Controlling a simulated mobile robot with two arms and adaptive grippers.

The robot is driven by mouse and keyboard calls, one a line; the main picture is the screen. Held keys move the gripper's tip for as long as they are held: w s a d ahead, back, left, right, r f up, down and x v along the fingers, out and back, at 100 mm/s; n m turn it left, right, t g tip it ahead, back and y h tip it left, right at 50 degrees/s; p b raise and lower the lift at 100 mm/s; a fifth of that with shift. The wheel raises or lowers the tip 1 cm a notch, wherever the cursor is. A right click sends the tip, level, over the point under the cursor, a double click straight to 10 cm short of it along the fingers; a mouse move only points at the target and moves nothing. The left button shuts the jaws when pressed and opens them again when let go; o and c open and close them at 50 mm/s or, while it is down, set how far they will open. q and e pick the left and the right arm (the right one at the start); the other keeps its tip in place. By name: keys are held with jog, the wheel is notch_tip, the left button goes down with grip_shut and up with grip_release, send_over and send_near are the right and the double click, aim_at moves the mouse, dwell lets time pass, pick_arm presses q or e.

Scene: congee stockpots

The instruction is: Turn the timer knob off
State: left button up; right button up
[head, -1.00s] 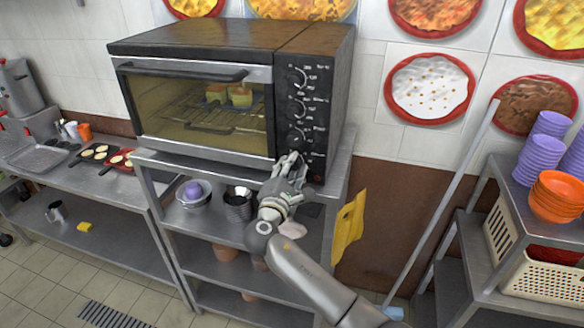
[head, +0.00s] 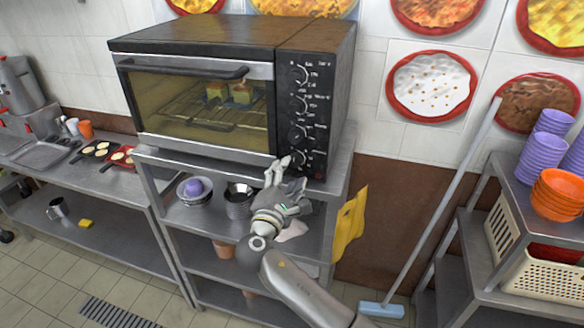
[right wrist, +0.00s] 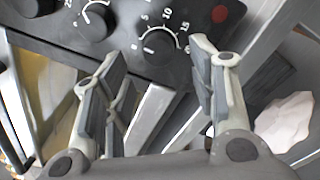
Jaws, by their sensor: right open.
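The toaster oven (head: 225,42) stands on the steel shelf unit, with a column of black knobs on its right-hand panel. The timer knob (right wrist: 157,46) is the one beside a 5-10-15 scale in the right wrist view. It has a white pointer mark, whose exact setting I cannot read. In the head view it is the lowest knob (head: 296,157), close above my fingers. My right gripper (head: 292,174) is open and empty just below and in front of it. In the right wrist view the fingers (right wrist: 158,62) are spread to either side of the knob, apart from it. My left gripper is not in view.
A red lamp (right wrist: 220,14) sits on the panel beside the timer knob. Metal pots (head: 238,199) and a bowl with a purple item (head: 194,190) stand on the shelf below. A yellow sign (head: 350,227) is right of the unit. A broom (head: 440,205) leans against the wall.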

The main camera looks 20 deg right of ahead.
jog(key=v, duration=0.7)
jog(key=shift+s+a, duration=0.2)
jog(key=shift+s, duration=0.15)
jog(key=s+d+f+m+g+y+b, duration=0.1)
jog(key=s+f+g+y+b, duration=0.2)
jog(key=f, duration=1.3)
jog(key=s+d+f+m+g+y+b, duration=0.15)
jog(key=s+f, duration=0.35)
jog(key=f, duration=1.1)
jog(key=s+d+f+g+y+b, duration=0.1)
jog(key=s+f+g+y+b, duration=0.25)
jog(key=f, duration=1.25)
jog(key=s+d+f+m+g+y+b, duration=0.1)
jog(key=s+f+m+g, duration=0.15)
jog(key=s+f, duration=0.65)
jog(key=s+d+f+m+g+b, duration=0.2)
jog(key=s+f+m, duration=0.1)
jog(key=s+f, duration=0.6)
jog(key=s+d+f+m+b, duration=0.1)
jog(key=s+f+m, duration=0.1)
jog(key=s, duration=0.5)
jog(key=s+d+f+m+g, duration=0.1)
jog(key=s+f+m, duration=0.2)
jog(key=s, duration=0.4)
jog(key=s+d+f+m+g+y+b, duration=0.1)
jog(key=s+f+m, duration=0.2)
jog(key=s, duration=0.4)
jog(key=shift+d+f+b, duration=0.3)
jog(key=shift+f+b, duration=0.05)
jog(key=shift+f, duration=0.4)
